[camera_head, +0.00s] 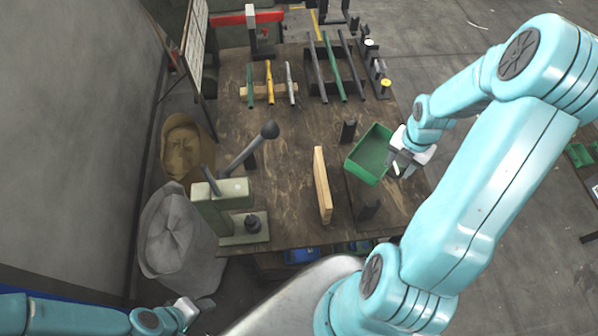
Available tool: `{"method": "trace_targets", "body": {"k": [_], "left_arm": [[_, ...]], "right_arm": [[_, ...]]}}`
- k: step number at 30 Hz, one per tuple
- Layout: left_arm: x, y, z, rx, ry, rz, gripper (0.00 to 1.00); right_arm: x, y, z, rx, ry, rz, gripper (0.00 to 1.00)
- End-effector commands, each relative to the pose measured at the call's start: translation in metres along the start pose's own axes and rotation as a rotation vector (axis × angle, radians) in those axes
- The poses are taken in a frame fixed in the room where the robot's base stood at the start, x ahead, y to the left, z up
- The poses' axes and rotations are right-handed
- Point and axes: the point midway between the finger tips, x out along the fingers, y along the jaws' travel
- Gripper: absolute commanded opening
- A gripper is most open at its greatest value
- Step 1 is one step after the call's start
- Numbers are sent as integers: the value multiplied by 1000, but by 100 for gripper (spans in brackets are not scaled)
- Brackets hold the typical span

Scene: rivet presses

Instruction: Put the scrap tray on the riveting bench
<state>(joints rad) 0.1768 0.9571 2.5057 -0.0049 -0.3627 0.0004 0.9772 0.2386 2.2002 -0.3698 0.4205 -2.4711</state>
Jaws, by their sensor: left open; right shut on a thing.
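The scrap tray (369,156) is a green open box, empty inside as far as I can see. It is over the right part of the brown wooden riveting bench (285,135), tilted a little in the picture. My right gripper (398,166) is shut on the tray's right side. I cannot tell whether the tray's underside touches the bench. My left gripper (187,309) is low at the left, off the bench's front, open and apart from everything on it.
A rivet press (228,205) with a ball-topped lever stands at the bench's front left. A wooden bar (322,185) and dark blocks (348,130) are near the tray. Several tools lie on racks (335,70) at the back. Sacks (178,240) stand left of the bench.

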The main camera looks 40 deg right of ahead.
Motion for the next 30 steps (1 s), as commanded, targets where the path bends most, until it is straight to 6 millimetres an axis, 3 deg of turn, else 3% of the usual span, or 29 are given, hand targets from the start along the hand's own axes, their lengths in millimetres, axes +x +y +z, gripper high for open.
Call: {"method": "trace_targets", "body": {"k": [18, 30], "left_arm": [[0, 0, 0, 1, 1, 0, 43], [2, 0, 0, 1, 1, 0, 43]], "right_arm": [[6, 134, -130, -17, -1, 2, 0], [15, 190, -187, -3, -1, -2, 0]]}}
